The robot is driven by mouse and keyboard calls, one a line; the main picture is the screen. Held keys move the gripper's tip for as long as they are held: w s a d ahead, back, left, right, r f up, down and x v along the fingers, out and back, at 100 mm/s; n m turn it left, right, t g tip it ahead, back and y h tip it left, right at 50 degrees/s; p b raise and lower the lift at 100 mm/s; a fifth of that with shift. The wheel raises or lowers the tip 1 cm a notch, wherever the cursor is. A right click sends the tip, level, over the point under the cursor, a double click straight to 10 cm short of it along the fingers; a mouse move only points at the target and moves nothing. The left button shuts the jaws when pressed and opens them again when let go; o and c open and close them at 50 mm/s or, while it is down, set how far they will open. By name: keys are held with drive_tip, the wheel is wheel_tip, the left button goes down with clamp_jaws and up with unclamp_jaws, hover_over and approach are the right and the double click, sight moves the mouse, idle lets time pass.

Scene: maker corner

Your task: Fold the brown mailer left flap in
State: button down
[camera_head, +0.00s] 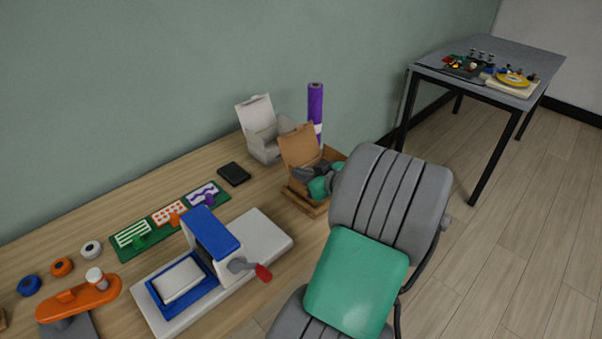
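The brown mailer (297,146) stands open on the wooden bench near its right end, with its lid raised at the back left. My gripper (313,171) is at the mailer's opening, small and dark in the head view. My grey and green arm reaches in from the lower right. The gripper and wrist cover much of the mailer's inside and right part. I cannot make out the left flap clearly, nor whether the fingers touch it. The fingertips are too small and hidden to show whether they are open or shut.
A white mailer (264,139) stands open just behind, and a purple roll (315,103) stands upright behind the brown one. A blue and white press (212,238) with a red-tipped handle is in front. A green stamp board (152,236) and black pad (234,173) lie left.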

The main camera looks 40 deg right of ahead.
drive_tip(key=shift+d, duration=0.1)
idle(0.4)
drive_tip(key=d+m+y+p, duration=0.1)
drive_tip(key=m, duration=0.1)
drive_tip(key=d+m+y, duration=0.1)
drive_tip(key=m, duration=0.1)
drive_tip(key=d+f+m+y+p, duration=0.1)
drive_tip(key=y, duration=0.1)
drive_tip(key=shift+d+m+t+p, duration=0.1)
drive_tip(key=shift+m+t+p, duration=0.2)
drive_tip(key=shift+m+p, duration=0.1)
drive_tip(key=shift+w+d+f+m+y, duration=0.1)
drive_tip(key=shift+d+f+m+y, duration=0.25)
drive_tip(key=shift+m+y, duration=0.35)
drive_tip(key=c, duration=1.7)
unclamp_jaws()
